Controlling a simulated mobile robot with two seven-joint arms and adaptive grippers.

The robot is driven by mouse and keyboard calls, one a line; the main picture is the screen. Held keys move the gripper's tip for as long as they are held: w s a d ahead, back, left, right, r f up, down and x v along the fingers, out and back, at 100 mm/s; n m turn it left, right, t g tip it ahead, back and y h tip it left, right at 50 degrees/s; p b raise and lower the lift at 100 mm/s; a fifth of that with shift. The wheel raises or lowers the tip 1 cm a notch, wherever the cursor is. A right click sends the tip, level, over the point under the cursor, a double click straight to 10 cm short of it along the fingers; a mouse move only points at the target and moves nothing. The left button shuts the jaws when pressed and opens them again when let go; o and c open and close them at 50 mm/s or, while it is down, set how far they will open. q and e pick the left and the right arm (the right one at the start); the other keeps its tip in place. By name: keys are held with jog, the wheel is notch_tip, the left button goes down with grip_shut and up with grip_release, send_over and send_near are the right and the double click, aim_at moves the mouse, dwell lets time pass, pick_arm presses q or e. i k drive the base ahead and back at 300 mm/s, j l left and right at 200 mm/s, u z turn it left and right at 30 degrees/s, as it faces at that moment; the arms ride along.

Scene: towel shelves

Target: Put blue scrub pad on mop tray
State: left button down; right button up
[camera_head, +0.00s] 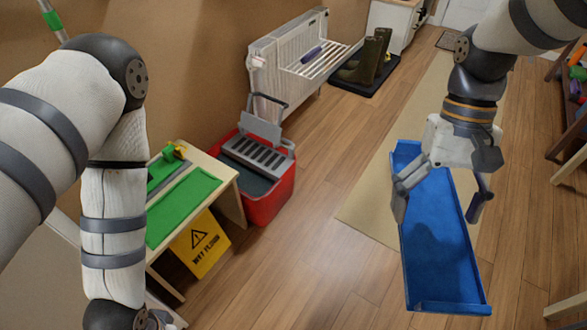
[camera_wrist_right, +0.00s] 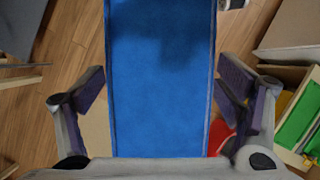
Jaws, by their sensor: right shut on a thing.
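A long blue piece (camera_head: 437,235), shaped like a shallow trough with low rims, is the only large blue thing; I take it as the blue scrub pad. My right gripper (camera_head: 440,195) is over its upper part with one finger at each long side, shut on it. In the right wrist view the blue piece (camera_wrist_right: 160,80) runs between the two fingers (camera_wrist_right: 162,95). I cannot tell for sure which thing is the mop tray; green trays (camera_head: 185,210) lie on a low wooden table at left. My left arm hangs at left; its gripper is not visible.
A red mop bucket (camera_head: 270,205) with a grey wringer stands beside the table. A yellow wet-floor sign (camera_head: 200,243) leans at the table. A white radiator rack (camera_head: 290,65) and boots on a dark mat (camera_head: 365,72) are behind. Floor in the middle is clear.

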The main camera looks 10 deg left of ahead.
aim_at(177, 204)
jog(key=i+l+u, duration=0.65)
jog(key=i+u, duration=0.15)
jog(key=u, duration=0.3)
jog(key=i+u, duration=0.1)
jog(key=u, duration=0.3)
jog(key=i+l+u, duration=0.15)
jog(key=u, duration=0.3)
jog(key=i+l+u, duration=0.1)
jog(key=u, duration=0.35)
jog(key=i+l+u, duration=0.2)
jog(key=u, duration=0.2)
jog(key=i+l+u, duration=0.15)
jog(key=u, duration=0.3)
jog(key=l, duration=0.1)
